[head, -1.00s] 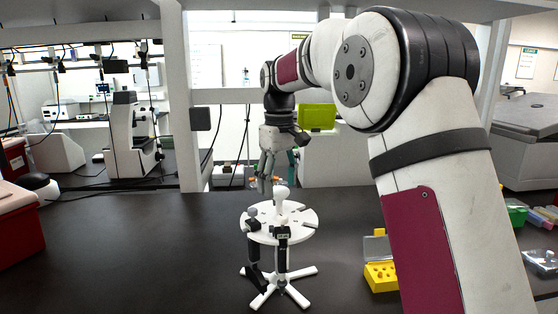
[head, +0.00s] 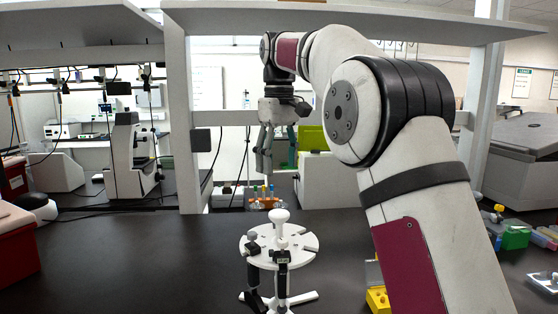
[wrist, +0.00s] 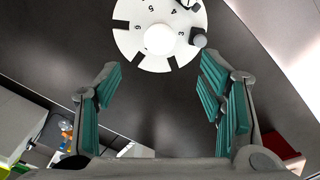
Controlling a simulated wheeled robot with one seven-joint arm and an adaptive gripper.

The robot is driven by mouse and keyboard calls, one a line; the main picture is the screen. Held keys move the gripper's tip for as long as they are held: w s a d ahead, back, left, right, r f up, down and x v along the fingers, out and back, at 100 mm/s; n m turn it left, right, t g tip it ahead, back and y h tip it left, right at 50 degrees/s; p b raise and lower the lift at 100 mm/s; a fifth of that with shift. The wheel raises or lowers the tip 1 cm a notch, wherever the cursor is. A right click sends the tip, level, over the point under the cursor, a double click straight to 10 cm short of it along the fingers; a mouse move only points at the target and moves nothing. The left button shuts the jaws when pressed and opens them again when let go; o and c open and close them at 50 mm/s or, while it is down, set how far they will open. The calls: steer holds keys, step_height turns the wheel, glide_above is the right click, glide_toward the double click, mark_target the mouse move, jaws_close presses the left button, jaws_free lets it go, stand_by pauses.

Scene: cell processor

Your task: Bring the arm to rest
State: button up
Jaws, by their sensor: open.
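My gripper (head: 272,150) hangs from my raised arm, above and behind the white round stand in the head view, clear of it. In the wrist view its teal-padded fingers (wrist: 160,95) are spread wide with nothing between them. The white round pipette stand (head: 306,243) stands upright on the black bench, with a white knob on top and dark pipettes hung at its near side. The wrist view shows its numbered disc (wrist: 130,42) beyond the fingertips, not touched. My arm hides part of the bench at the right.
A red box (head: 15,245) sits at the left edge. A yellow rack (head: 377,299) is partly behind my arm. A rack of coloured tubes (head: 262,196) is at the back. Shelf posts (head: 190,150) and an overhead shelf (head: 340,14) frame the bench.

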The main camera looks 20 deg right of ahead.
stand_by(0.3)
steer(key=s+f+m+t, duration=0.2)
steer(key=s, duration=1.1)
steer(key=s+f+m+t, duration=0.2)
steer(key=s, duration=1.1)
steer(key=s+f+m+t, duration=0.1)
steer(key=s+f, duration=0.7)
steer(key=shift+s+d+f, duration=0.15)
steer(key=shift+s+f, duration=0.1)
steer(key=shift+s, duration=0.05)
